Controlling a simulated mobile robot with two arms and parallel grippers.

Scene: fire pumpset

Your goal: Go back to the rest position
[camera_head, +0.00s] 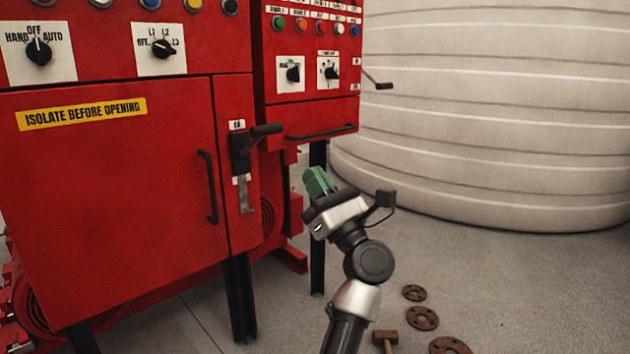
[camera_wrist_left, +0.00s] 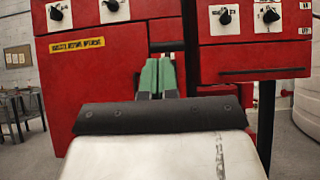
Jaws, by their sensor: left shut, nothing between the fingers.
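My left gripper (camera_head: 318,182) has green fingers and is in front of the red control cabinets, below and to the right of the black isolator handle (camera_head: 262,132). In the left wrist view its green fingers (camera_wrist_left: 157,78) are together, with nothing between them. They point toward the gap between the two cabinets, and they cover part of the handle area there. The fingers look apart from the cabinet in the head view. My right gripper is in neither view.
The large red cabinet (camera_head: 110,190) stands at the left and a smaller red cabinet (camera_head: 308,110) beside it, both on dark legs. A big white ribbed tank (camera_head: 490,120) fills the right. Rusty flanges (camera_head: 422,318) and a mallet (camera_head: 386,338) lie on the grey floor.

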